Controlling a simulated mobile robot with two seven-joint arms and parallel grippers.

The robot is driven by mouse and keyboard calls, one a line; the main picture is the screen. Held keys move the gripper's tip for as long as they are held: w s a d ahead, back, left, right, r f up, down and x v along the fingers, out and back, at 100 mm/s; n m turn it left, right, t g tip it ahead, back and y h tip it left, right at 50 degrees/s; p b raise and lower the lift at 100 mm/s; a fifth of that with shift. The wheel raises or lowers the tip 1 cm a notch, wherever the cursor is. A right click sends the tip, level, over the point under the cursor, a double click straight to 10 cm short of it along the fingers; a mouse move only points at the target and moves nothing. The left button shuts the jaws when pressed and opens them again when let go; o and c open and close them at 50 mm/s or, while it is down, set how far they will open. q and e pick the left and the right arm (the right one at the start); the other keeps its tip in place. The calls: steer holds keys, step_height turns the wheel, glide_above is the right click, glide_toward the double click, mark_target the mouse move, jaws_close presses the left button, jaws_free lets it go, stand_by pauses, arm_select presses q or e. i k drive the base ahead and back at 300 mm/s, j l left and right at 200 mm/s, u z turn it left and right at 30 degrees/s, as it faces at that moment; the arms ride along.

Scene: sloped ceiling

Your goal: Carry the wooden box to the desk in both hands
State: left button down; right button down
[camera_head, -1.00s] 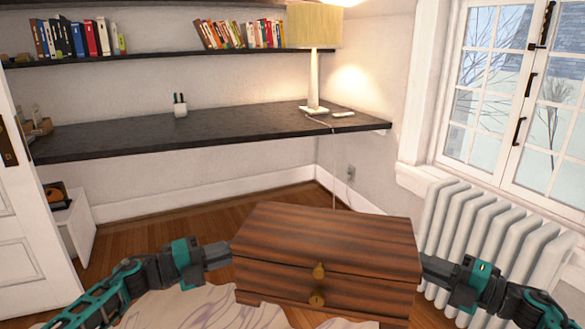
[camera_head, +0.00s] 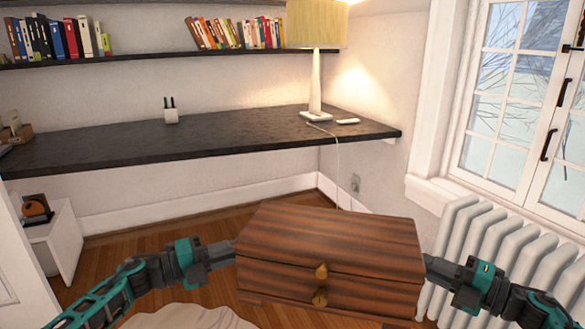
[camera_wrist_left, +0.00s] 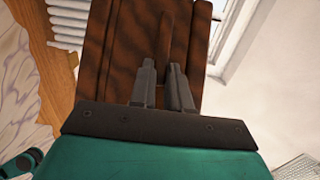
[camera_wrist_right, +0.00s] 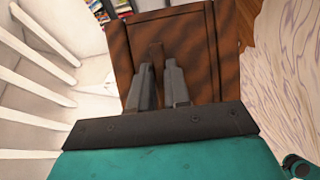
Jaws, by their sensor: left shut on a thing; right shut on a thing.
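The wooden box (camera_head: 330,235) is dark striped wood with a drawer front and two brass knobs, held level in front of me in the head view. My left gripper (camera_head: 232,254) is shut on its left end, and my right gripper (camera_head: 428,268) is shut on its right end. The left wrist view shows the box end (camera_wrist_left: 125,60) between and beyond the fingers; the right wrist view shows the other end (camera_wrist_right: 190,50). The desk (camera_head: 230,135) is a long dark wall-mounted top beyond the box, apart from it.
A lamp (camera_head: 316,85) and a small white object (camera_head: 348,121) stand on the desk's right part, a white holder (camera_head: 171,115) further left. The desk's middle is clear. A radiator (camera_head: 500,250) is close at right, a white stand (camera_head: 55,240) at left. Bookshelves hang above.

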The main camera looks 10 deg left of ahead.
mark_target(210, 133)
steer(key=i, duration=2.25)
steer(key=i+u, duration=0.25)
steer(key=u, duration=1)
steer(key=i, duration=0.3)
